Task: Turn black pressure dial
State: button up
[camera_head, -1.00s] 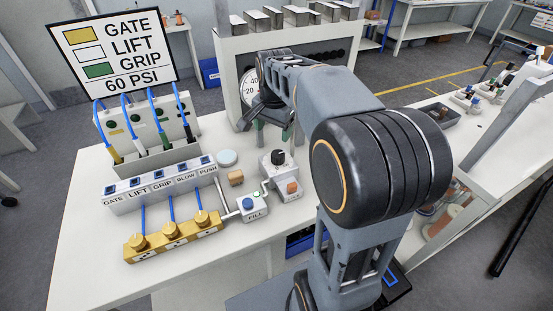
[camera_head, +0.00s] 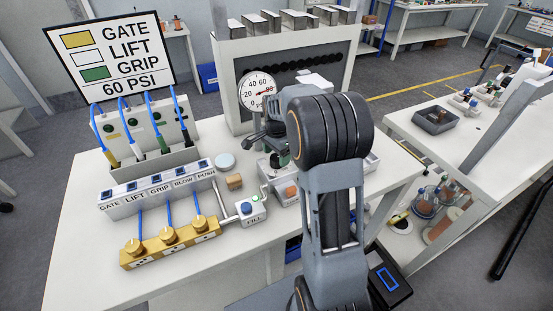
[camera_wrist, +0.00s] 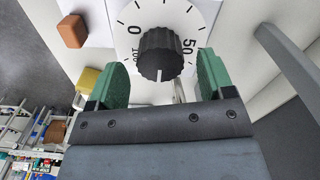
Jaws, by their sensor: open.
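The black pressure dial (camera_wrist: 160,52) is a ridged knob on a white face marked 0, 50 and 100. Its white mark points down in the wrist view. My gripper (camera_wrist: 164,66) is open, with one green finger on each side of the dial and a visible gap at both sides. In the head view my gripper (camera_head: 278,158) is low over the dial's box, and my arm hides most of the dial. The round gauge (camera_head: 257,91) stands behind; its red needle points right, towards the high end. The sign (camera_head: 110,55) reads 60 PSI.
The FILL box (camera_head: 250,211) with a blue button and a small brown block (camera_head: 234,182) are left of my gripper. The labelled switch row (camera_head: 155,189) and gold valve block (camera_head: 170,246) are farther left. The grey rack (camera_head: 233,60) stands behind.

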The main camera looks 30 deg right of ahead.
jog(key=shift+f, duration=1.35)
jog(key=shift+c, duration=0.2)
jog(key=c, duration=0.9)
jog(key=n, duration=0.5)
jog(key=shift+n, duration=0.4)
jog(key=n+b, duration=0.1)
jog(key=n, duration=0.4)
jog(key=shift+n, duration=0.6)
